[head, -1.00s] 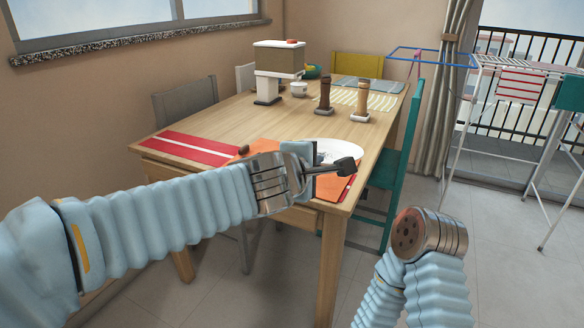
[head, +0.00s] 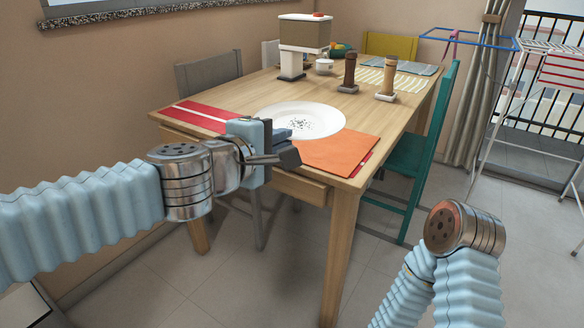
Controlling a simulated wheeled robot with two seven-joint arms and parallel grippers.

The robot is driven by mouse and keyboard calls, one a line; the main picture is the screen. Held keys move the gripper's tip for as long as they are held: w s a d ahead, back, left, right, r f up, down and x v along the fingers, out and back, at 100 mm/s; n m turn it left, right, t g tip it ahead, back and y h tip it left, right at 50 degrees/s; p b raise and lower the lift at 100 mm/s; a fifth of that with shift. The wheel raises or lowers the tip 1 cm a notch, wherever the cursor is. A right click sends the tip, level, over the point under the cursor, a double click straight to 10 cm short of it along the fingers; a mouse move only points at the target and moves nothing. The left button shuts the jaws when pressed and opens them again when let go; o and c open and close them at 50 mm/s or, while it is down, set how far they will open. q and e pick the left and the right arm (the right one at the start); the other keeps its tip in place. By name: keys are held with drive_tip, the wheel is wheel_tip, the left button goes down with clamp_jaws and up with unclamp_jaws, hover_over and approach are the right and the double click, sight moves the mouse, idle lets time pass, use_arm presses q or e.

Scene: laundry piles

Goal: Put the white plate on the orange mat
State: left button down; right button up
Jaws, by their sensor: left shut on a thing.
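The white plate (head: 318,117), with dark specks in its middle, is over the near part of the table. The orange mat (head: 340,152) lies near the table's front right corner. The plate overlaps the mat's far left part in the picture; I cannot tell whether it touches the mat or hangs just above it. My left gripper (head: 283,146) is at the plate's near rim, shut on it; the gripper body hides the grip and part of the mat's left side. My right arm shows at the lower right, but its gripper is out of view.
A red mat (head: 200,116) lies at the table's left end. Two mills, one dark (head: 348,75) and one lighter (head: 388,80), stand beyond the plate, with a box-topped stand (head: 303,35) farther back. A teal chair (head: 415,160) is at the right, a grey one (head: 210,80) behind.

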use_arm(q)
drive_tip(key=w+f+b, duration=1.1)
drive_tip(key=w+f, duration=0.2)
drive_tip(key=shift+a, duration=0.35)
drive_tip(key=c, duration=1.2)
unclamp_jaws()
drive_tip(key=shift+w, duration=0.1)
drive_tip(key=shift+c, duration=0.2)
use_arm(e)
wheel_tip(320, 180, down, 11)
drive_tip(key=d, duration=0.1)
drive_tip(key=shift+w+d, duration=0.2)
drive_tip(key=shift+d, duration=0.15)
